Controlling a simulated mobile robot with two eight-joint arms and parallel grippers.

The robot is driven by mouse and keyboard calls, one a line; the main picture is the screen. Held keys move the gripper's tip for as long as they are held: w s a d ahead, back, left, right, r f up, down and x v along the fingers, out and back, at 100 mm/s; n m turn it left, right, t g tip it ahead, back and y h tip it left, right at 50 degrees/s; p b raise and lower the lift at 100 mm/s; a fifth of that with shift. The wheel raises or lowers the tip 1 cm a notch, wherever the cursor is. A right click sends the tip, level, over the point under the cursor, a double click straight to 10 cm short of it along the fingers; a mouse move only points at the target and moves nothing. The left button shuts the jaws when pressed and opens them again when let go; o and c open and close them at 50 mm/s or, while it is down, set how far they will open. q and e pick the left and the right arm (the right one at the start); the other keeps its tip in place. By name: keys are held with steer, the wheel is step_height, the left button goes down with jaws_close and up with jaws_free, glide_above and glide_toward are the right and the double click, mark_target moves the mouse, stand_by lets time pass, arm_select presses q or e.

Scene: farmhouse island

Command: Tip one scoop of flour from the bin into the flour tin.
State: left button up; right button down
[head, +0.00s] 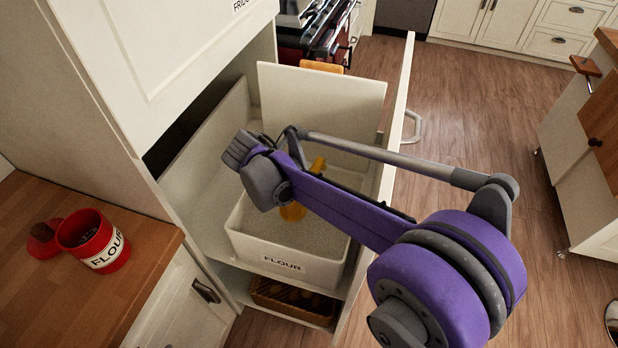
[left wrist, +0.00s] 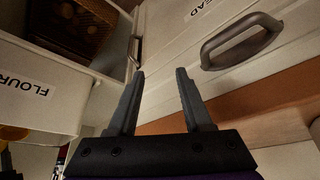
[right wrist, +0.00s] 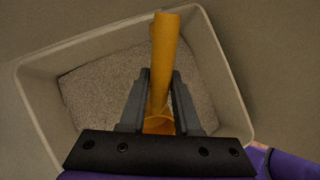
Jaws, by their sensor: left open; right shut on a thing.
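The white flour bin (head: 330,278), labelled FLOUR, stands in the open drawer with pale flour (right wrist: 105,90) inside. My right gripper (right wrist: 163,82) is over the bin, shut on the handle of the yellow scoop (right wrist: 165,45). In the head view my purple arm partly hides the scoop (head: 292,212); whether it holds flour cannot be told. The red flour tin (head: 78,228) stands open on the wooden counter, its red lid (head: 42,247) beside it. My left gripper (left wrist: 160,75) is open and empty near the cabinet fronts, outside the head view.
The tall drawer front (head: 397,130) stands right of the bin, and a white panel (head: 325,100) stands behind it. A brown basket (head: 290,302) sits on the shelf below. The wooden counter (head: 110,300) has free room in front of the tin.

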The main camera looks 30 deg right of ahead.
steer(key=shift+s+a+f+b, duration=0.1)
steer(key=shift+a+f+b, duration=0.25)
steer(key=shift+f+b, duration=0.6)
steer(key=shift+s+a+f+b, duration=0.15)
steer(key=shift+a+f+b, duration=0.35)
steer(key=shift+f, duration=0.85)
steer(key=shift+s+a+f+b, duration=0.1)
steer(key=shift+a+f+b, duration=0.15)
steer(key=shift+f+b, duration=0.75)
steer(key=shift+s+a+f, duration=0.2)
steer(key=shift+a+f, duration=0.1)
steer(key=shift+a, duration=0.3)
steer(key=shift+s+a+f, duration=0.2)
steer(key=shift+a+f, duration=0.05)
steer(key=shift+a, duration=0.35)
